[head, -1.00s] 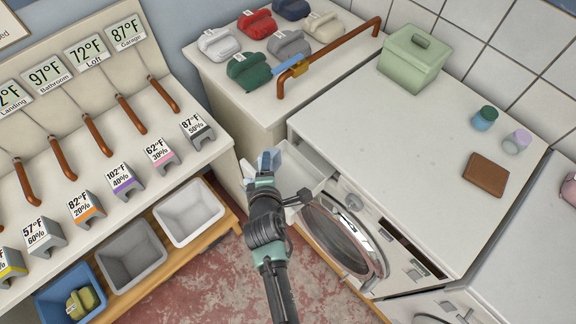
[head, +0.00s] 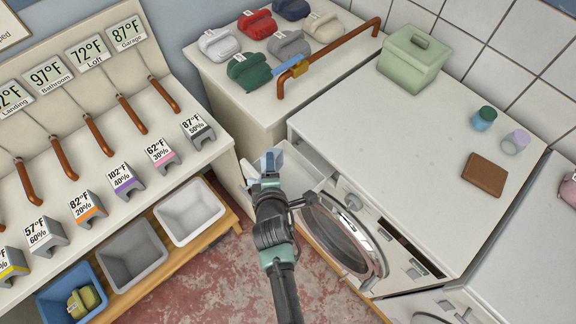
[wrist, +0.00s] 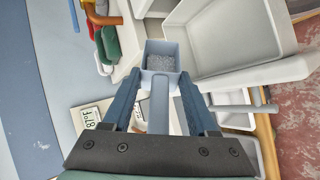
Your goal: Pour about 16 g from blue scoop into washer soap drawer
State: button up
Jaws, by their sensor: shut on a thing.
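My gripper (wrist: 160,112) is shut on the handle of the blue scoop (wrist: 159,82). In the wrist view the scoop's square cup holds pale grey granules, and its handle runs back between the fingers. In the head view the scoop (head: 271,162) is at the tip of my gripper (head: 268,178), largely hidden by it. The washer's soap drawer (head: 307,163) is pulled out at the washer's front left corner, an empty-looking pale tray. It also shows in the wrist view (wrist: 232,50), right beside the scoop. The scoop looks roughly upright, over or at the drawer's left edge.
The washer (head: 385,150) has its round door (head: 345,240) below and right of the drawer. A green lidded box (head: 412,58) stands on top. An orange-brown rail (head: 330,52) crosses the counter at left. Bins (head: 190,212) sit on a low shelf at left.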

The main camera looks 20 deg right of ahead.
jog(key=shift+s+d+r+m+t+y+p, duration=0.1)
jog(key=shift+s+d+m+t+y+p, duration=0.25)
jog(key=shift+t+p, duration=0.3)
dwell(1.9)
jog(key=shift+s+d+m+t+y+b, duration=0.35)
jog(key=shift+d+m+t+y+b, duration=0.25)
jog(key=shift+b, duration=3.2)
jog(key=shift+s+d+m+t+y+b, duration=0.35)
jog(key=shift+m+t+b, duration=0.4)
jog(key=shift+b, duration=3.05)
